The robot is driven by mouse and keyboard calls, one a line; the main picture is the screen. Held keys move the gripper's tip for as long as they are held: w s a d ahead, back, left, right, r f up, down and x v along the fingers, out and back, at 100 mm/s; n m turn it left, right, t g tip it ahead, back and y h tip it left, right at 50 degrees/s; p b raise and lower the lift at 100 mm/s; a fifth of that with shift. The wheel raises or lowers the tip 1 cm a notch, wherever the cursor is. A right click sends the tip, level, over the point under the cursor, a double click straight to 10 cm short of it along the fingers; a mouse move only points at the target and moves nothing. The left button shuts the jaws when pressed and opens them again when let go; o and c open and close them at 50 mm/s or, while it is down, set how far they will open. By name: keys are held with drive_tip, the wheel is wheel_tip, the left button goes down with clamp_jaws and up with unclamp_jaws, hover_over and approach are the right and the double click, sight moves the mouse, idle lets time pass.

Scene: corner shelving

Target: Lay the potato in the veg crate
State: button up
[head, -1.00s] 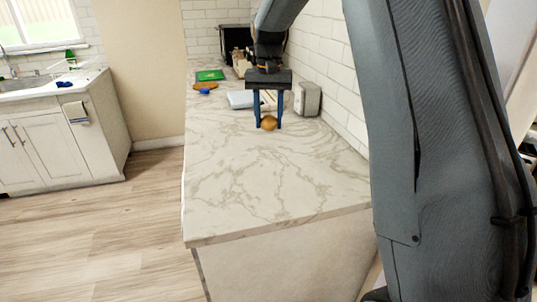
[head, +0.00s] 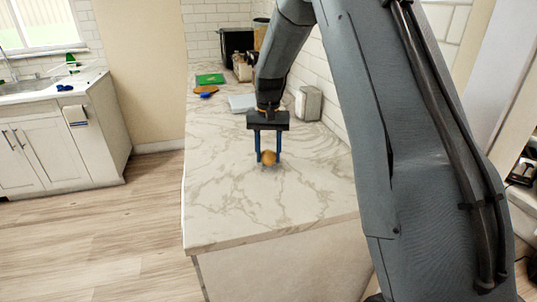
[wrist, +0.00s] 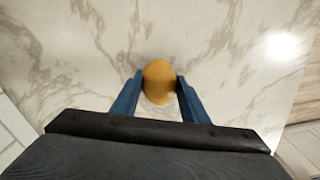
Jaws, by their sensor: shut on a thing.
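The potato (head: 269,157) is a small golden-brown round thing between the two blue fingers of my gripper (head: 268,158). My gripper is shut on it over the marble counter. In the wrist view the potato (wrist: 159,82) sits between the fingertips (wrist: 159,90), with pale marble behind it. I cannot tell exactly how far it is above the counter. No crate that I can make out as the veg crate shows in either view.
The marble counter (head: 235,205) is clear at its front and left. Behind my gripper are a grey box-shaped thing (head: 308,103), a pale flat thing (head: 241,102), a green board (head: 210,79) and a black box (head: 236,44). A tiled wall runs along the right.

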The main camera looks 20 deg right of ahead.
drive_tip(key=shift+f, duration=0.35)
drive_tip(key=shift+f, duration=0.15)
drive_tip(key=o, duration=1.1)
drive_tip(key=shift+o, duration=0.2)
